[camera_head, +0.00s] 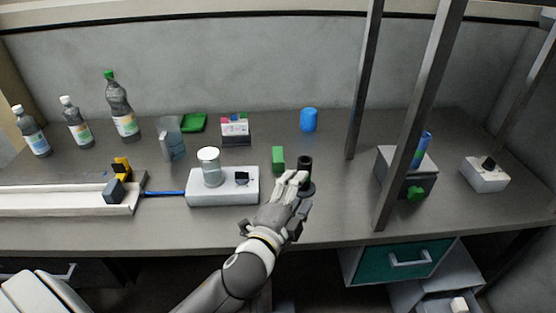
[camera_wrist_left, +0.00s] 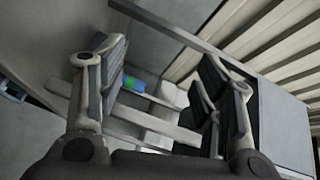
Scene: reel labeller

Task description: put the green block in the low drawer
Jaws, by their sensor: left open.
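A small upright green block (camera_head: 278,158) stands on the grey table in the head view, just behind my left gripper (camera_head: 291,191). The gripper is open, and in the left wrist view (camera_wrist_left: 160,90) nothing sits between its fingers. It appears apart from the block. A teal-fronted drawer (camera_head: 378,264) with a light handle is under the table at the right. Below it, a lower grey drawer (camera_head: 432,304) stands pulled out with a small white item (camera_head: 459,304) in it; it is cut by the picture's bottom edge. My right gripper is out of view.
A black upright object (camera_head: 305,167) stands right beside the left gripper. A white box (camera_head: 225,198) bears a jar (camera_head: 209,168). Grey posts (camera_head: 420,115) rise at the right, near a grey box (camera_head: 420,181) with another green piece (camera_head: 415,193). A blue cylinder (camera_head: 308,120) stands at the back.

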